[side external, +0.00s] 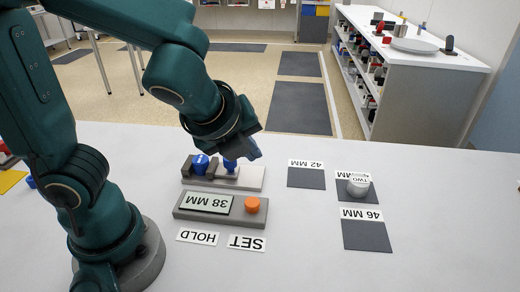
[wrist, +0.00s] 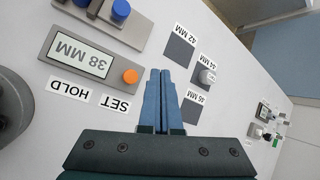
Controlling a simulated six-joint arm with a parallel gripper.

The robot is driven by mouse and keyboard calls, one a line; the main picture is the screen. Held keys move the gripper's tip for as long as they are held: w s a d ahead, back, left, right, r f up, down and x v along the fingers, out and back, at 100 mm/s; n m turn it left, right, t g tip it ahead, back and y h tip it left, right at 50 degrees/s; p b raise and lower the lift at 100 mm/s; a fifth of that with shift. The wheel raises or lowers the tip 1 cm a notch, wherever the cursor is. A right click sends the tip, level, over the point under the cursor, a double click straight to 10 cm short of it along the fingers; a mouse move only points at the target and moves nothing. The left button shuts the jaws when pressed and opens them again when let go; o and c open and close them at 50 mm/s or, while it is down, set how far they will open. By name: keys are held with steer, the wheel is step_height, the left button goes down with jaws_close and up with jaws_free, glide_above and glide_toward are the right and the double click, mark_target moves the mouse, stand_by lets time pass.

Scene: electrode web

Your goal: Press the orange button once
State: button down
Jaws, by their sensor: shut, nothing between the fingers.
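The orange button (side external: 252,205) is a short round cap at the right end of a grey box (side external: 183,206) whose display reads 38 MM. In the wrist view the orange button (wrist: 130,76) shows just left of my fingertips, uncovered. My gripper (side external: 254,151) is above and behind the box in the side view, clear of the button. In the wrist view my gripper's blue fingers (wrist: 160,73) are together with nothing between them.
Behind the box stands a grey fixture (side external: 250,181) with blue parts. HOLD (side external: 197,236) and SET (side external: 246,243) labels lie in front. Dark squares marked 42 MM (side external: 306,178) and 46 MM (side external: 366,236) lie right; a white cylinder (side external: 358,185) stands on another square.

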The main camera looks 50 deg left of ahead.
mark_target(252, 205)
steer(key=shift+f, duration=4.4)
steer(key=shift+f, duration=0.45)
steer(key=shift+f, duration=0.45)
steer(key=shift+r, duration=0.9)
steer(key=shift+r, duration=0.1)
